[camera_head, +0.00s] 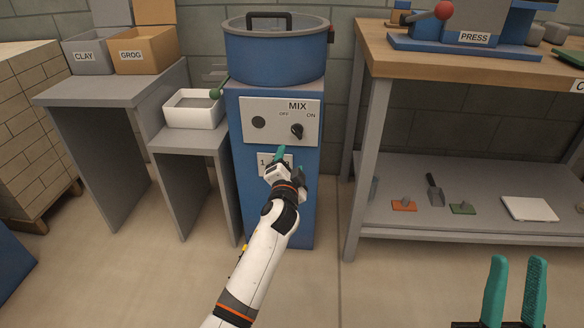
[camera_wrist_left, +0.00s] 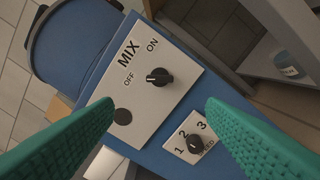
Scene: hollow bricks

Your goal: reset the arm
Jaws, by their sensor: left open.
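My left gripper (camera_head: 281,154) is in front of the blue mixer cabinet (camera_head: 292,200), just below its MIX panel (camera_head: 263,108). In the left wrist view its two green fingers (camera_wrist_left: 158,118) are apart with nothing between them. The panel's black knob (camera_head: 297,131) points up toward the side marked ON. The same knob (camera_wrist_left: 160,77) shows ahead of the fingers, apart from them. A lower dial (camera_wrist_left: 195,144) marked 1, 2, 3 is partly hidden by my arm in the head view. My right gripper (camera_head: 515,290) is at the bottom right, its two green fingers apart and empty.
A blue drum (camera_head: 275,55) sits on the cabinet. To its left are a white tray (camera_head: 193,109) and boxes marked CLAY (camera_head: 88,55) and GROG (camera_head: 140,54). To the right, a workbench (camera_head: 430,60) holds a press, with tools on its lower shelf (camera_head: 480,225). Floor in front is clear.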

